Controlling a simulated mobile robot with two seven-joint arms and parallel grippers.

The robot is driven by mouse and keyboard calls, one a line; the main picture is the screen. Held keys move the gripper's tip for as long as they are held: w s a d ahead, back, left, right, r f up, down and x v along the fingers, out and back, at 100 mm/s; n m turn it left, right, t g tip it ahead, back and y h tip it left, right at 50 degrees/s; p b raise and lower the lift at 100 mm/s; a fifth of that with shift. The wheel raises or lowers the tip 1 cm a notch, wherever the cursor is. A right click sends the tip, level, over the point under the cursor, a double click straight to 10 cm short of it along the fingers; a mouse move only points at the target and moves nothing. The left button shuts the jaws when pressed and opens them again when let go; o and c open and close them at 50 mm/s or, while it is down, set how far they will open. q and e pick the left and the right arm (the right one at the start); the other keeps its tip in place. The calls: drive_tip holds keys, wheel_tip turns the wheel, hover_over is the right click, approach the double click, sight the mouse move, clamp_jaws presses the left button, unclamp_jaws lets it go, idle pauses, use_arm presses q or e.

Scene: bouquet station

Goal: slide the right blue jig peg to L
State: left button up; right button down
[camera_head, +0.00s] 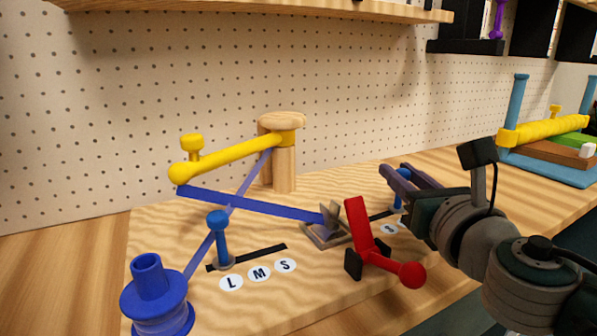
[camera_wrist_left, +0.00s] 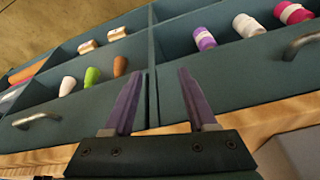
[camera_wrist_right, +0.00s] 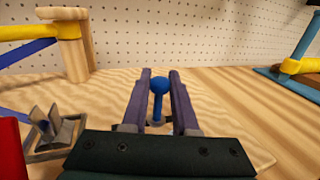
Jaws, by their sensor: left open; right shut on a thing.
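The right blue jig peg (camera_head: 398,194) stands at its dark slot (camera_head: 380,215) on the wooden board, right of the red lever. It shows between the fingers in the right wrist view (camera_wrist_right: 160,88). My right gripper (camera_head: 396,172) is shut on this peg. Beside the slot only a white S label (camera_head: 388,230) shows; my arm hides the rest. Another blue peg (camera_head: 218,238) stands at the L end of the left slot, with labels L, M and S. My left gripper (camera_wrist_left: 160,76) is open and empty above drawers, outside the head view.
A red lever (camera_head: 360,230) and a small grey clamp (camera_head: 328,228) stand left of my right gripper. A yellow arm (camera_head: 235,157) reaches from a wooden post (camera_head: 284,165); blue strips run below it. A blue spool (camera_head: 155,300) stands front left. A pegboard (camera_head: 210,80) closes the back.

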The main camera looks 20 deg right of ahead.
drive_tip(key=shift+d, duration=1.1)
drive_tip(key=c, duration=1.1)
unclamp_jaws()
drive_tip(key=o, duration=0.4)
drive_tip(key=shift+s+a, duration=0.1)
drive_tip(key=shift+s, duration=0.15)
drive_tip(key=v, duration=0.9)
drive_tip(key=shift+s, duration=0.15)
